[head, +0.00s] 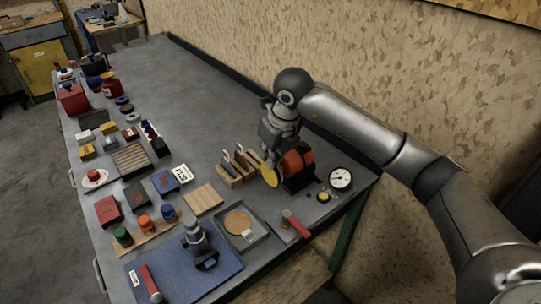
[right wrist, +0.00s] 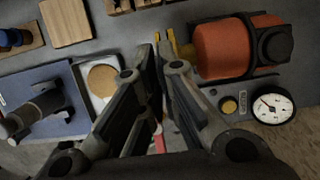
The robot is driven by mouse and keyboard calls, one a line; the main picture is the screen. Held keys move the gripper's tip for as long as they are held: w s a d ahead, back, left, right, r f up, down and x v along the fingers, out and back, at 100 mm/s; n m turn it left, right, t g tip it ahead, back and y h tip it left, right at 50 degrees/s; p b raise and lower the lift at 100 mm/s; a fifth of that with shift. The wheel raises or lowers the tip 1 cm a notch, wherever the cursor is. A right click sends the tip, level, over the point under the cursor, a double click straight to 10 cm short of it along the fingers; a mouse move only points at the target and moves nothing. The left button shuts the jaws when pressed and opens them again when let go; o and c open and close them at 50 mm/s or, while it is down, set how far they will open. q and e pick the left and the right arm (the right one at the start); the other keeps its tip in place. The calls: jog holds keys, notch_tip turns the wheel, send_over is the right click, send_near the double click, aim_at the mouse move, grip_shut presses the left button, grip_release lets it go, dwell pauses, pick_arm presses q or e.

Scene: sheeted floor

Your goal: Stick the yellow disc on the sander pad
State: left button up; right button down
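The orange and black sander (head: 297,163) stands near the right end of the bench. The yellow disc (head: 270,177) is upright at the sander's left, pad side; in the right wrist view the yellow (right wrist: 173,42) shows nearly edge-on between my fingers and the sander (right wrist: 225,47). I cannot tell whether it touches the pad, which is hidden. My right gripper (head: 269,157) points down just above and beside the disc. My left gripper is not in view.
A wooden rack (head: 237,172) stands close left of the sander. A grey tray (head: 258,245) holds a tan disc (head: 238,222). A round gauge (head: 340,178) and a red-handled tool (head: 297,224) are to the right and front. Many small items crowd the bench's left; its back strip is clear.

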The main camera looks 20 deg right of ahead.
jog(key=shift+w+d, duration=0.15)
jog(key=shift+d, duration=0.25)
jog(key=c, duration=1.6)
grip_release()
jog(key=shift+o, duration=0.2)
jog(key=shift+r, duration=0.1)
jog(key=v, duration=1.2)
